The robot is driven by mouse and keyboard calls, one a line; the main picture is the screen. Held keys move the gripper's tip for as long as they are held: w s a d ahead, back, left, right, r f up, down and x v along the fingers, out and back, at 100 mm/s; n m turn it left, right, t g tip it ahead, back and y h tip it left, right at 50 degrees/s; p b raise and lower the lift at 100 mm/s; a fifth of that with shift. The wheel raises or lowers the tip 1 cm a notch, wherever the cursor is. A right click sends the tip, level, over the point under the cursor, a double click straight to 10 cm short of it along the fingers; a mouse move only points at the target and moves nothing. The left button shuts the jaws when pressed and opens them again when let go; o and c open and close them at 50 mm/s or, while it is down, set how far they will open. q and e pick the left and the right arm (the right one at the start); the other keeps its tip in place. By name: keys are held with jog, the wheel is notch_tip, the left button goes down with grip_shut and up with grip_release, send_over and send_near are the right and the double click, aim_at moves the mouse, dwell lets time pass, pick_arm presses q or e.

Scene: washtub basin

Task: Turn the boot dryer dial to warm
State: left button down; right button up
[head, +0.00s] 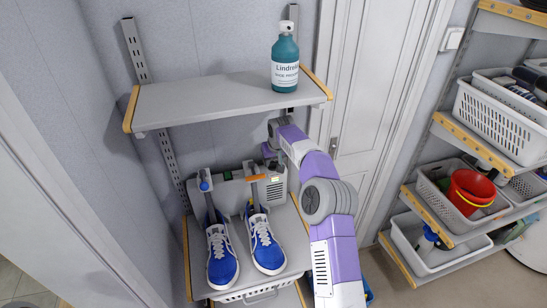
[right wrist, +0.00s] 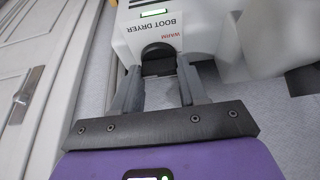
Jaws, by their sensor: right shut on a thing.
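The boot dryer (head: 228,192) is a light grey box on the lower shelf, behind a pair of blue shoes (head: 222,255). The right wrist view shows its white housing (right wrist: 205,22), lettered BOOT DRYER with WARM in red, and a lit green display (right wrist: 153,13). The dark dial (right wrist: 158,50) sits below the lettering. My right gripper (right wrist: 158,70) has a finger on each side of the dial and is shut on it. In the head view my right gripper (head: 270,153) is at the dryer's top right; the dial is hidden there. The dial's setting cannot be read. My left gripper is out of view.
A white door (head: 372,75) stands behind my right arm. Shelves with white baskets (head: 500,118) and a red bucket (head: 470,190) are at the right.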

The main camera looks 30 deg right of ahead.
jog(key=o, duration=1.1)
jog(key=shift+c, duration=0.2)
jog(key=v, duration=0.7)
jog(key=shift+r, duration=0.25)
jog(key=shift+s, duration=0.1)
